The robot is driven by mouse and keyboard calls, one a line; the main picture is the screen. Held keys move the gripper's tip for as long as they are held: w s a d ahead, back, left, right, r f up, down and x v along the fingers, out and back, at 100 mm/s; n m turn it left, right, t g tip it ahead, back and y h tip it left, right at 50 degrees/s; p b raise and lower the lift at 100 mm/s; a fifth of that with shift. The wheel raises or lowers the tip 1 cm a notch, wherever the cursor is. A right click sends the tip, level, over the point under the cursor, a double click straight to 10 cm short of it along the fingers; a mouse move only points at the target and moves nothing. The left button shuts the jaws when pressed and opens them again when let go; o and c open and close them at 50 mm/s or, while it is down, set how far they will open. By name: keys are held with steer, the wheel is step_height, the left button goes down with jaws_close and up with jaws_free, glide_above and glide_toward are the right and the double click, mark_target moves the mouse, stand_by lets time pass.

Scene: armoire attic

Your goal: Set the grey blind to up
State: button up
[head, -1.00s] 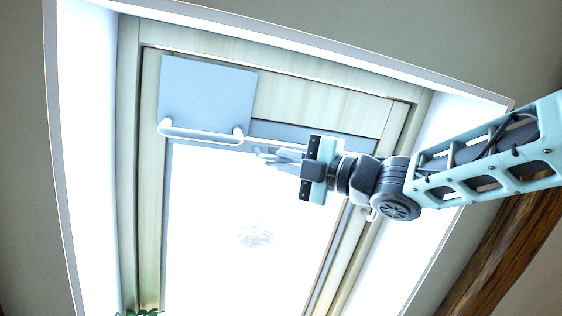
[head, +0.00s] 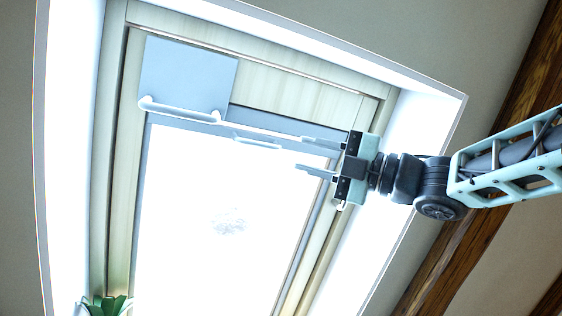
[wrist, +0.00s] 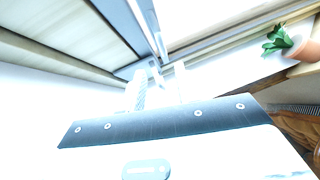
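A flat grey-blue panel (head: 188,75), which looks like the grey blind, covers the upper left of the skylight. A white bar handle (head: 180,110) runs along its lower edge. A smaller pale handle (head: 258,142) sits on the grey strip along the top of the bright pane. My gripper (head: 299,153) is to the right of both handles, near the right side of the window frame. Its two fingers point left, stand apart and hold nothing. The wrist view is washed out, and I cannot make out the panel there.
The skylight frame (head: 117,150) and its bright recess walls surround the pane. A green plant (head: 106,305) stands at the lower left; it also shows in the wrist view (wrist: 277,40). A wooden beam (head: 480,170) runs behind my arm at the right.

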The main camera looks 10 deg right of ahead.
steer(key=b+v, duration=0.1)
steer(key=v, duration=0.5)
steer(key=shift+b, duration=0.35)
